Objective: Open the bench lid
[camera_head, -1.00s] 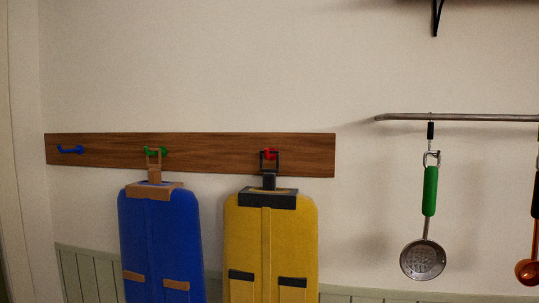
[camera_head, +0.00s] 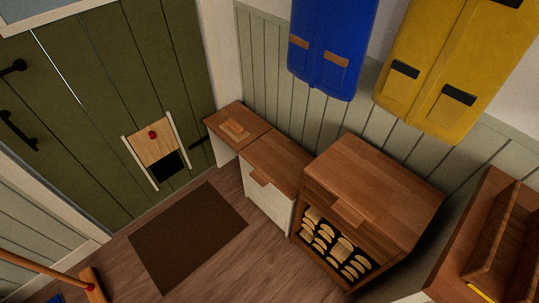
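A low white bench (camera_head: 270,206) with a wooden top stands against the panelled wall, near the middle of the view. Its lid (camera_head: 277,160) is brown wood, lies flat and looks closed. A small wooden tab (camera_head: 261,179) sticks out from the lid's front edge. To its left is a second wooden top section (camera_head: 224,117) with a small orange-brown piece (camera_head: 235,127) on it. I cannot tell whether this section belongs to the same bench. My gripper is not in view.
A wooden cabinet (camera_head: 378,187) with an open front holding several pale pieces stands right of the bench. Blue (camera_head: 333,45) and yellow (camera_head: 455,62) hanging items are above. A dark mat (camera_head: 188,235) lies before the green door (camera_head: 95,110). A broom (camera_head: 94,286) is lower left.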

